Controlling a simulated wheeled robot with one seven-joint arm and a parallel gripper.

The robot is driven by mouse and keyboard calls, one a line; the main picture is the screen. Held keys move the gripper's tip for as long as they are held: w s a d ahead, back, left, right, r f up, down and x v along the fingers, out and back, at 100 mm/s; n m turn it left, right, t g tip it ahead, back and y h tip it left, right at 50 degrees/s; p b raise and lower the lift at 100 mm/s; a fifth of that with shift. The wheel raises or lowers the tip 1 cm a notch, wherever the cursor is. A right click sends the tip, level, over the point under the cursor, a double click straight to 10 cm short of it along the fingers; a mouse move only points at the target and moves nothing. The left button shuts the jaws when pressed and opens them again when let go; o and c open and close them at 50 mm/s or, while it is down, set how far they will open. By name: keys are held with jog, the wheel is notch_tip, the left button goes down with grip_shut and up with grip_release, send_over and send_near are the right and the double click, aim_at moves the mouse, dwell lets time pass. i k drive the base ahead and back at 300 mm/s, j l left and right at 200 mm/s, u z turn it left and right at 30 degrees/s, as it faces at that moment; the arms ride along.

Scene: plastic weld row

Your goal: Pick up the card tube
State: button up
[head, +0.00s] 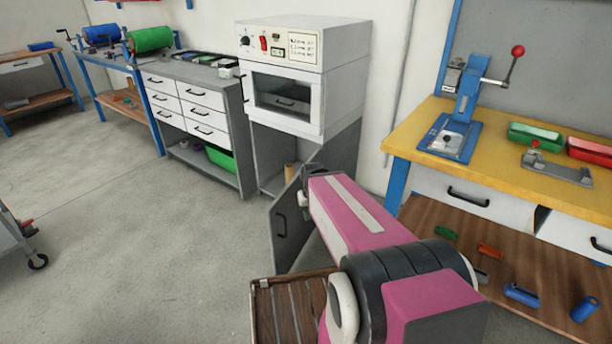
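A tan upright piece that looks like the card tube (290,172) stands in the open cabinet under the white oven. Its lower part and right side are partly hidden by the grey cabinet door and my arm. My pink and white arm reaches from the bottom right towards this cabinet. A small dark and light part at the arm's far end, perhaps my gripper (304,197), shows beside the door's top edge. Its fingers cannot be made out, nor whether they hold anything.
The grey cabinet door (285,228) stands open beside my arm. The white oven (288,95) sits above the cabinet. A yellow-topped bench (500,165) with a lever press (462,105) and a wooden lower shelf is at right. The floor at left is mostly clear.

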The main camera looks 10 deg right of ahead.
aim_at(289, 176)
jog(key=j, duration=0.1)
jog(key=u, duration=1.2)
jog(key=i+u, duration=0.4)
jog(key=i, duration=1.9)
jog(key=i+z, duration=0.35)
jog(key=i+j+z, duration=0.15)
jog(key=z, duration=0.15)
jog(key=i+j+z, duration=0.2)
jog(key=z, duration=0.15)
jog(key=i+z, duration=0.1)
jog(key=z, duration=1.05)
jog(key=i+l, duration=0.4)
